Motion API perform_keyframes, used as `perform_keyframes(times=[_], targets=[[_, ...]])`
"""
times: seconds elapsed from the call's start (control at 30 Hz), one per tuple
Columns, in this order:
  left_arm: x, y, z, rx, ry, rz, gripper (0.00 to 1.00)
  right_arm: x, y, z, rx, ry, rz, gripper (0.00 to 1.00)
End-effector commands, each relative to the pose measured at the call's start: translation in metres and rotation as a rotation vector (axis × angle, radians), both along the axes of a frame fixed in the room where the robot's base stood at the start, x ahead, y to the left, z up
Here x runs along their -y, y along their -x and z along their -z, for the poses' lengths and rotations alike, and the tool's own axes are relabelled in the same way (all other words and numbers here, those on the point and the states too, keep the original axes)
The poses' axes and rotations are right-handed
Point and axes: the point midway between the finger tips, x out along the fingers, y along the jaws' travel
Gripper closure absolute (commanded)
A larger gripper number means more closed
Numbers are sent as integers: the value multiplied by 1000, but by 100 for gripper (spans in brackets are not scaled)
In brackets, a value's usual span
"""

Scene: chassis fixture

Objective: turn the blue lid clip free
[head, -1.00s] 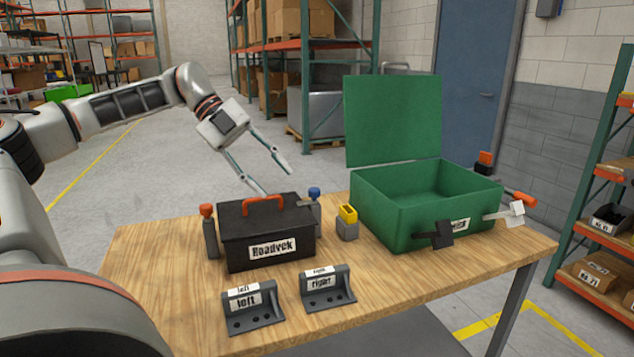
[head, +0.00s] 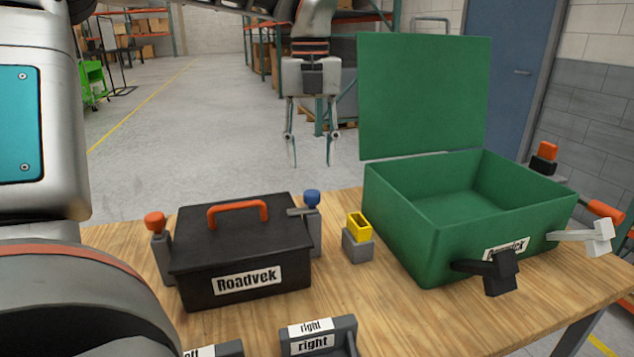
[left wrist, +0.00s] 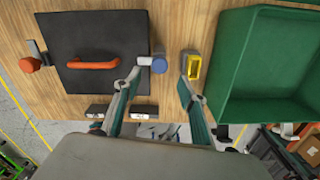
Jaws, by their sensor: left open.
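The blue lid clip (head: 312,198) stands on a grey post at the right side of the black Roadvek box (head: 240,240). Its grey bar points left over the edge of the closed lid. The clip also shows in the left wrist view (left wrist: 159,65). My left gripper (head: 310,163) is open and empty, pointing down above and behind the box, apart from the clip. In the left wrist view, its fingers (left wrist: 160,80) appear on either side of the blue knob. My right gripper is not in view.
An orange clip (head: 155,222) stands left of the box, and an orange handle (head: 238,210) tops the lid. A yellow piece in a grey block (head: 357,245) is close right of the blue clip. An open green case (head: 400,215) stands farther right. Labelled brackets (head: 318,340) are in front.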

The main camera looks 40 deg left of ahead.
Motion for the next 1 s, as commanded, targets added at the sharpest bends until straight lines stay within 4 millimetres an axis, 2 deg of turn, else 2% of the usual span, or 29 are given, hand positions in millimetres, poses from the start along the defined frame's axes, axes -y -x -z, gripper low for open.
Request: perform_keyframes(times=[0.17,0.4,0.6,0.97,1.0], targets=[[2,0,15,-6,-6,6,59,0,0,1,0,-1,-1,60],[2,0,52,-7,-3,4,59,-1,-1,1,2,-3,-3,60],[1,0,73,-5,-5,4,59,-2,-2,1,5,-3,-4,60],[1,0,79,-3,-5,3,59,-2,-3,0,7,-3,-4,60],[1,0,78,-3,-5,3,64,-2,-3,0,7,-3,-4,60]])
